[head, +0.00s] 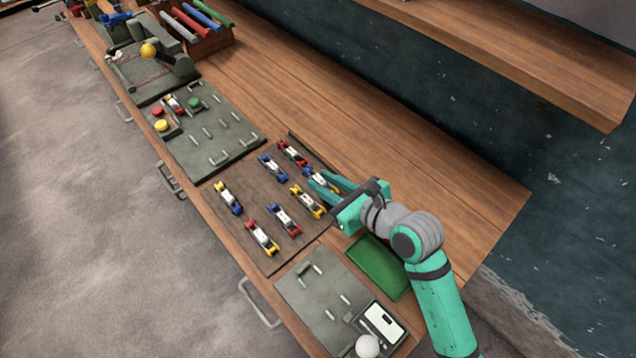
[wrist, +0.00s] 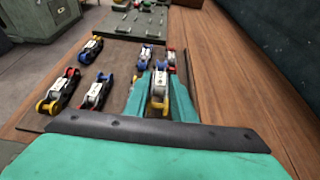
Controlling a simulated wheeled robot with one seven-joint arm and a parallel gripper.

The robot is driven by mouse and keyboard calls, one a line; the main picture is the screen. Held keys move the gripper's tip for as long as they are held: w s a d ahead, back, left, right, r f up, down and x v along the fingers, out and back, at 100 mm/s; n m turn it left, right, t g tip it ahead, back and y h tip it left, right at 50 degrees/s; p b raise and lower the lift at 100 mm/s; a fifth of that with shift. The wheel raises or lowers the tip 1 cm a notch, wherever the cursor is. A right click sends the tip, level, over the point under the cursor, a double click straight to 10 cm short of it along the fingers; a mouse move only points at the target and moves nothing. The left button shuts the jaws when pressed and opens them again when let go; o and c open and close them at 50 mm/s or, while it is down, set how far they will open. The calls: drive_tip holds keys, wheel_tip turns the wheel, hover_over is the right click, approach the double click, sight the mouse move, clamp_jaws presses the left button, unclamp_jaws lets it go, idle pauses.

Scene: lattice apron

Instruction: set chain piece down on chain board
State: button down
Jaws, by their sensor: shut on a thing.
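My gripper (head: 323,182) is shut on a chain piece (head: 318,174) with a white middle, a blue end and a yellow end. It holds the piece over the right part of the brown chain board (head: 246,181). In the wrist view, the teal fingers (wrist: 162,88) stand on both sides of the piece (wrist: 160,82), its yellow end towards me. I cannot tell whether the piece touches the board. Several other pieces lie in rows on the board, among them a red one (head: 293,153), a blue one (head: 272,167) and a yellow one (head: 308,202) close to my gripper.
A green pad (head: 380,267) and a grey panel (head: 322,300) with a white ball (head: 367,346) lie nearer. A grey peg board (head: 225,123) lies beyond the chain board. The wooden bench is clear to the right. A shelf (head: 530,50) overhangs at upper right.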

drive_tip(key=shift+w+d+f, duration=0.95)
drive_tip(key=shift+w+d, duration=0.1)
drive_tip(key=shift+d, duration=0.05)
drive_tip(key=shift+f, duration=1.05)
drive_tip(key=c, duration=1.4)
unclamp_jaws()
drive_tip(key=v, duration=1)
drive_tip(key=shift+s+d+r, duration=0.15)
drive_tip(key=shift+s+d, duration=0.05)
drive_tip(key=shift+s, duration=0.1)
drive_tip(key=shift+w, duration=0.1)
